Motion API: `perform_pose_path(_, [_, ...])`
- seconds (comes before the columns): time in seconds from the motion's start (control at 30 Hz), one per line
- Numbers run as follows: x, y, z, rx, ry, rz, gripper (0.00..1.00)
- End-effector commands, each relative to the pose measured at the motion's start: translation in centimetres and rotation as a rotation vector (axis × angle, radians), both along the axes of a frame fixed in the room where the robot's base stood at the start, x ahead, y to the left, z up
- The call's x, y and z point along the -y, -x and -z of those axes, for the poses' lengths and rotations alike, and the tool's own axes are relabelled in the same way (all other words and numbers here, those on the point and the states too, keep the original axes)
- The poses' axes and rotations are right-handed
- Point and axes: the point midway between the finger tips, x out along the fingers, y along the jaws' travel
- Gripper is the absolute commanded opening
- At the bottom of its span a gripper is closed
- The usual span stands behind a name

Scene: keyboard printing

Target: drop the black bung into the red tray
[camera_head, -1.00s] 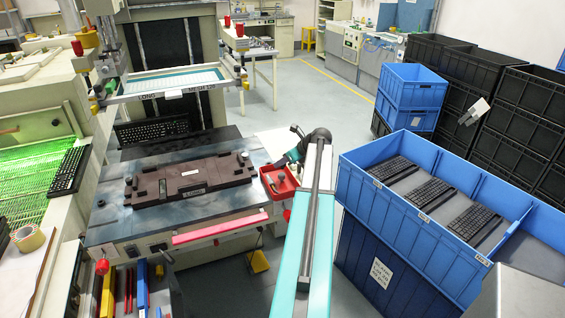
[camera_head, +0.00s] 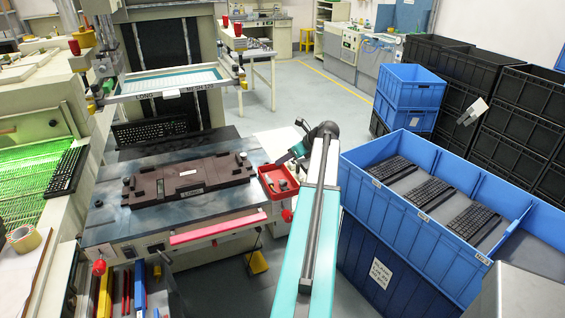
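The red tray (camera_head: 266,183) is at the right edge of the printing table, holding small dark and grey items too small to name. My gripper (camera_head: 283,161) is only partly in view, just above the back right rim of the tray, beyond the teal wrist of my arm. Its fingers are too small and hidden to tell whether they are open or hold anything. I cannot make out the black bung for certain. Small dark knobs stand on the black fixture (camera_head: 187,195), one at its right end (camera_head: 242,156).
The printing table (camera_head: 130,226) carries the fixture, with a framed screen (camera_head: 165,84) above its back. A blue crate (camera_head: 400,203) with several black keyboards stands to the right of my arm. More blue and black crates are stacked behind. A red bar (camera_head: 217,229) runs along the table front.

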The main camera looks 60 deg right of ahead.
Motion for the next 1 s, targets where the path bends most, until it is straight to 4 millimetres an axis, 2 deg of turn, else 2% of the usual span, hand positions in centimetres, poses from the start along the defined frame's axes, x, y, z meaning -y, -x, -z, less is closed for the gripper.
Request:
perform_pose_path(0.3, [-0.5,3.4,-3.2,0.001,0.002,0.003,0.46])
perform_pose_path(0.6, [-0.7,6.0,-5.9,0.001,0.002,0.003,0.46])
perform_pose_path(1.0, [-0.9,6.7,-6.7,0.000,0.000,0.001,0.46])
